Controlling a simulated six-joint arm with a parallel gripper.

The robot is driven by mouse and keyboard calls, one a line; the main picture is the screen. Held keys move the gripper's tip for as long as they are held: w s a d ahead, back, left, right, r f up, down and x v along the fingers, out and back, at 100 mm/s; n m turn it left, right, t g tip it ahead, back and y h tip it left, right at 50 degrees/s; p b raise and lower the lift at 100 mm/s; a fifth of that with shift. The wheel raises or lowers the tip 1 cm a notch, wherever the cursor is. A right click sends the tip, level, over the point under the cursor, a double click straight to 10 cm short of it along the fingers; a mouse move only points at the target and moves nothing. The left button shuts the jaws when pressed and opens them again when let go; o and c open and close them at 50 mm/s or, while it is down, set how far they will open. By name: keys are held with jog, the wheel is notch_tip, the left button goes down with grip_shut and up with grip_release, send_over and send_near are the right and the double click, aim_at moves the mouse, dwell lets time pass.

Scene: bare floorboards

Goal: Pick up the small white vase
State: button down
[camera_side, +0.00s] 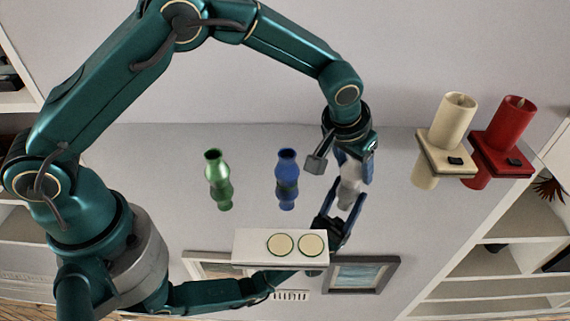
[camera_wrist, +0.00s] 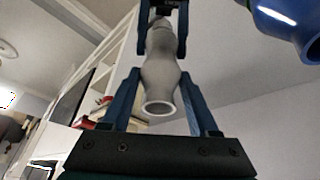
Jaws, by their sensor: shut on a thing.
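The small white vase (camera_side: 352,174) is between the blue fingers of my gripper (camera_side: 355,163) in the side view, right of the middle. In the wrist view the vase (camera_wrist: 158,78) shows its round open rim toward the camera, with a finger on each side. My gripper (camera_wrist: 160,72) is shut on it. The vase appears upright; its reflection joins it below, so I cannot tell whether its base touches the surface.
A blue vase (camera_side: 287,163) stands just left of my gripper, and a green vase (camera_side: 216,167) farther left. A cream candle (camera_side: 457,116) and a red candle (camera_side: 513,120) stand in holders at right. A white block with two discs (camera_side: 245,248) is nearer. The glossy surface mirrors everything.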

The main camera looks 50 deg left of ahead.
jog(key=shift+r, duration=0.15)
jog(key=shift+r, duration=0.6)
notch_tip(320, 180, up, 2)
jog(key=shift+w+r, duration=0.1)
jog(key=shift+r, duration=0.15)
jog(key=s+a+r, duration=0.2)
jog(key=a+r, duration=0.5)
jog(key=a, duration=0.4)
jog(key=shift+a, duration=0.3)
jog(key=s+d+f+m+h, duration=0.1)
jog(key=s+d+m, duration=0.2)
jog(key=s+d, duration=0.3)
jog(key=s+d+f+m+h, duration=0.1)
jog(key=s+d+m, duration=0.2)
jog(key=s, duration=0.9)
jog(key=d, duration=0.3)
jog(key=shift+d+f, duration=0.3)
jog(key=shift+d, duration=0.05)
jog(key=shift+f, duration=0.1)
